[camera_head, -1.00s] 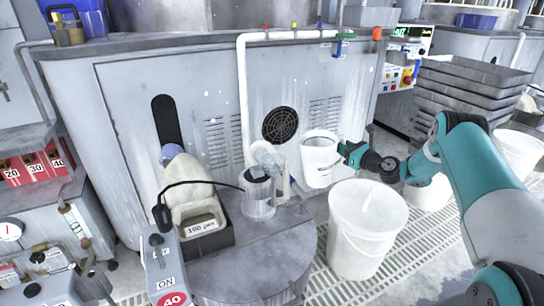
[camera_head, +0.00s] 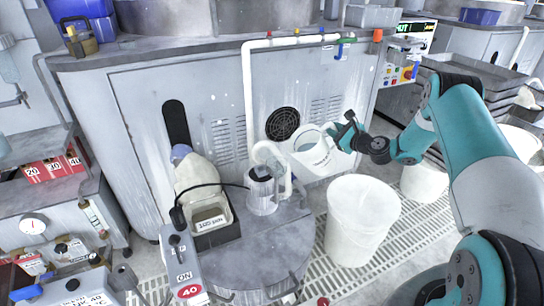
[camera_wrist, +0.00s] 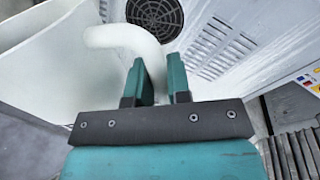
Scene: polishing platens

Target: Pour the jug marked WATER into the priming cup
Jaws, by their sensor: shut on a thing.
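My gripper (camera_head: 345,133) is shut on the handle of a white jug (camera_head: 313,158). The jug is tilted to the left, with its open rim toward a clear cup (camera_head: 262,196).
A black cable runs beside the cup. A white bucket (camera_head: 358,225) stands on the floor grating right of the stand. The grey cabinet (camera_head: 215,85) is close behind.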

